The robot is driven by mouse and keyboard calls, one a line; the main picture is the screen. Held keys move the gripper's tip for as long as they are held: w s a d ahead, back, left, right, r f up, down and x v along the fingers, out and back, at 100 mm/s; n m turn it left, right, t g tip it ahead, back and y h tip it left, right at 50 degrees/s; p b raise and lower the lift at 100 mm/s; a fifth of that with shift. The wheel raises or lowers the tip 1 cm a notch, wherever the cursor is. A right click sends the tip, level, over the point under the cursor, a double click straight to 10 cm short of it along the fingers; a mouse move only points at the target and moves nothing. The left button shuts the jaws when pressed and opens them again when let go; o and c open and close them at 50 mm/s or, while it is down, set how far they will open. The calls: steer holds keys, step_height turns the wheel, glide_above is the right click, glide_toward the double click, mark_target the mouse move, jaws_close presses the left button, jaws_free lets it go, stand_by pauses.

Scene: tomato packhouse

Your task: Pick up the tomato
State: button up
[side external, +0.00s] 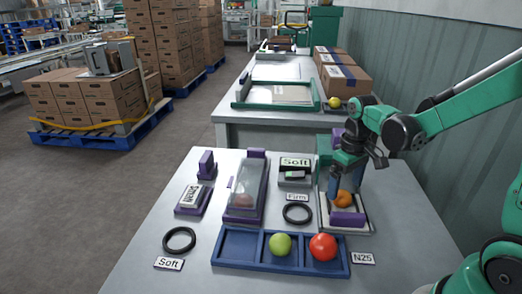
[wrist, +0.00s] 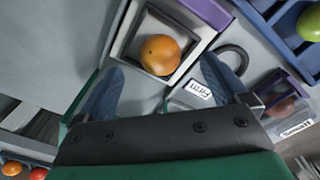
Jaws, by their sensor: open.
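An orange tomato (side external: 344,199) rests in a pale-rimmed square tray (side external: 366,227) at the right of the near table. It also shows in the wrist view (wrist: 160,55). My gripper (side external: 334,186) is over that tray, pointing down close to the orange tomato. In the wrist view its blue fingers (wrist: 163,69) are apart, one towards each side of the tomato, with nothing held. A green tomato (side external: 280,244) and a red tomato (side external: 323,247) sit in the middle and right compartments of a blue tray (side external: 236,262). Whether the fingers touch the orange tomato cannot be told.
A purple block (side external: 348,219) lies at the tray's front. A clear-covered purple box (side external: 245,195) holds a reddish tomato. The blue tray's left compartment is empty.

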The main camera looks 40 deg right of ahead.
steer(key=shift+f, duration=1.3)
steer(key=shift+c, duration=0.3)
steer(key=c, duration=0.9)
steer(key=shift+r, duration=0.1)
